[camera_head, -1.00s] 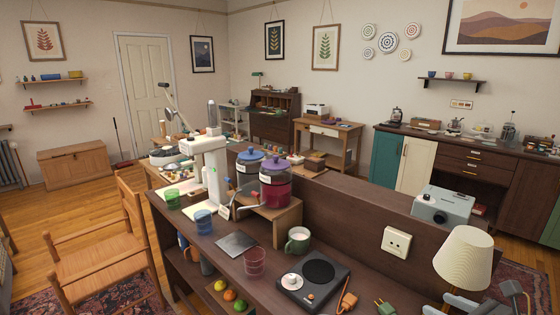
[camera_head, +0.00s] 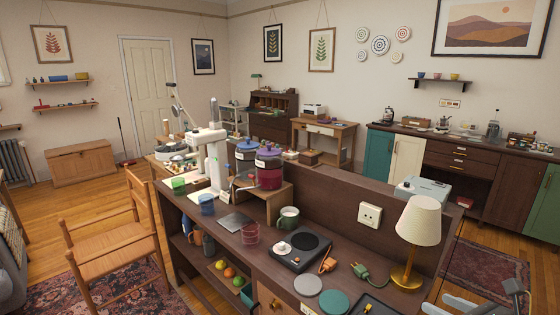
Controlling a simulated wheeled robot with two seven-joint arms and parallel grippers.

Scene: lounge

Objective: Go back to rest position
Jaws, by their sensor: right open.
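My right gripper (camera_head: 514,288) is at the lower right corner of the head view, small and partly cut off by the frame edge. It is open, with nothing seen in it. It is to the right of the dark wooden counter (camera_head: 340,213) and the cream table lamp (camera_head: 418,221), apart from both as far as I can see. A pale grey part of my arm shows at the bottom edge beside it. My left gripper is not in view.
A wooden chair (camera_head: 120,240) stands at left. Open wooden floor and a rug (camera_head: 487,275) lie at right, before green and white cabinets.

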